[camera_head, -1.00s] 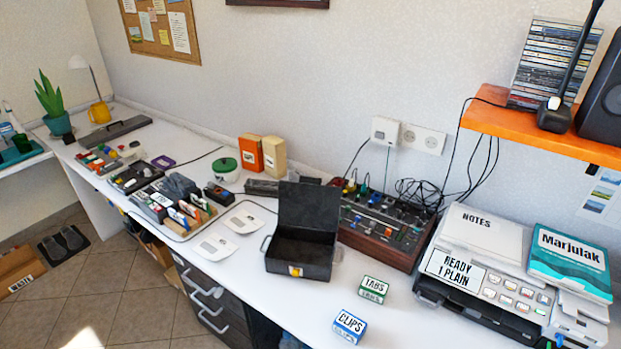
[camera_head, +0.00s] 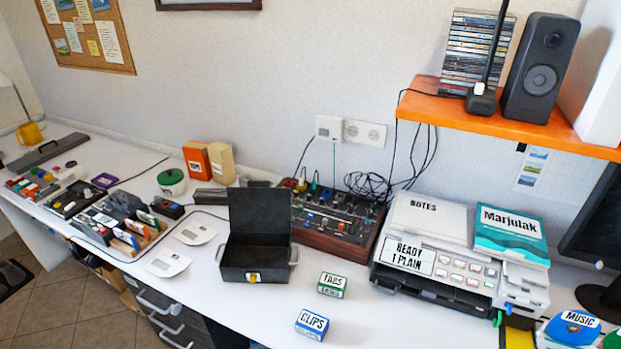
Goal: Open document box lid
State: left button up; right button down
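The black document box (camera_head: 255,275) stands on the white desk, left of the printer. Its lid (camera_head: 259,215) is up, standing roughly upright at the back, and the dark inside of the box shows. A yellow latch sits on the front face and a grey handle on each side. Neither of my grippers shows in the head view.
Right of the box are a small green TABS box (camera_head: 332,285) and a blue CLIPS box (camera_head: 311,324). A mixer (camera_head: 338,220) stands close behind it, and a printer (camera_head: 455,265) farther right. Two pale flat pieces lie to its left. The desk in front is clear.

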aim_at(257, 207)
jog(key=i+j+z, duration=0.1)
jog(key=j+z, duration=1.25)
jog(key=k+j, duration=0.05)
jog(key=j, duration=0.05)
